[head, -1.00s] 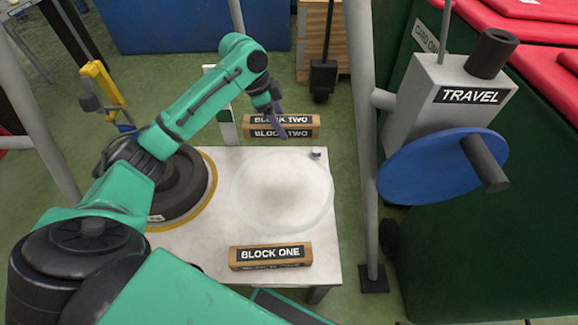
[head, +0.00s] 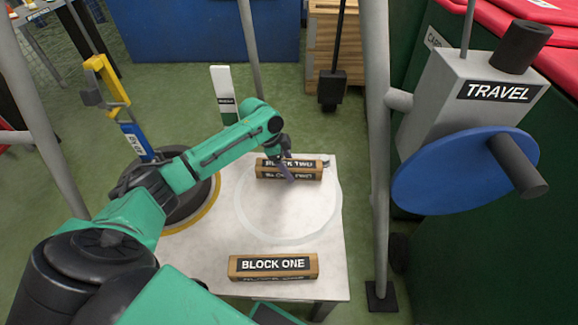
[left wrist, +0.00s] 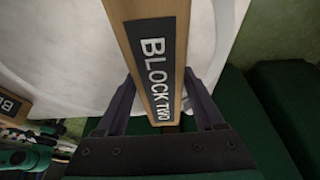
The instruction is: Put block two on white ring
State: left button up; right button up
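Block two (head: 305,171) is a wooden bar with a black label, over the far part of the white ring (head: 290,241). My left gripper (head: 287,172) is shut on it, and in the left wrist view the two fingers stand on either side of block two (left wrist: 157,75). I cannot tell whether the block touches the ring or hangs just above it. The ring is a pale circle on the white table top (head: 190,253). My right gripper is not in view.
Block one (head: 273,266) lies at the table's near edge. A dark round base with a yellow rim (head: 207,205) is at the table's left. A grey post (head: 377,200) and the grey TRAVEL box (head: 440,105) with a blue disc (head: 450,178) stand to the right.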

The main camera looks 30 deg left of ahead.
pick_arm(q)
jog(key=shift+o, duration=0.6)
jog(key=shift+r, duration=0.25)
jog(key=p+v, duration=0.3)
jog(key=v, duration=0.8)
jog(key=shift+a+r, duration=0.15)
jog(key=shift+r, duration=0.25)
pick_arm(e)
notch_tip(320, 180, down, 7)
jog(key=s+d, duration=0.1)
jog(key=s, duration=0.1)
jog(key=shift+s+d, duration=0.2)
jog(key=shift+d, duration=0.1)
pick_arm(q)
jog(key=shift+s, duration=0.1)
